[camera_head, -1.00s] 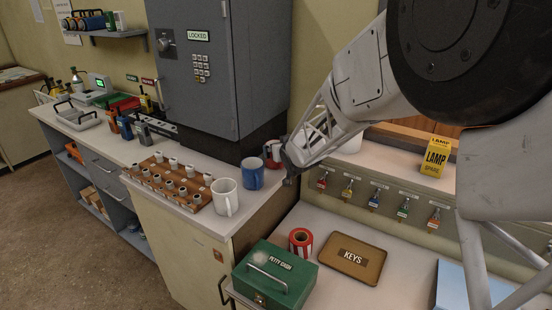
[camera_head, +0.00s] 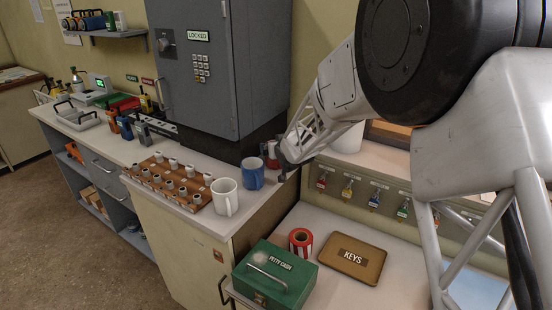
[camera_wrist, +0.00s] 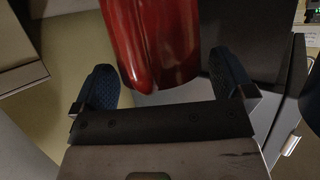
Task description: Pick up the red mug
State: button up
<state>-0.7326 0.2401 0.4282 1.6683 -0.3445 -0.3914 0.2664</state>
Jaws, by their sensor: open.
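The red mug (camera_head: 270,157) stands at the back right corner of the counter, behind the blue mug, and my gripper (camera_head: 285,160) partly hides it. In the wrist view the red mug (camera_wrist: 155,40) is large and glossy, cut off by the top edge. Its near part lies between the two dark textured fingers of my gripper (camera_wrist: 165,85), with a gap on each side. The gripper is open and holds nothing. I cannot tell how deep the mug sits between the fingers.
The blue mug (camera_head: 252,173) stands just in front of the red one, and a white mug (camera_head: 226,197) is nearer. A grey locked cabinet (camera_head: 205,70) rises behind to the left. A wooden rack (camera_head: 168,183) of small pieces lies to the left. A green cash box (camera_head: 275,277) is lower right.

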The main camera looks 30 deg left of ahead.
jog(key=shift+a+f, duration=0.1)
jog(key=shift+c, duration=0.3)
jog(key=c, duration=1.2)
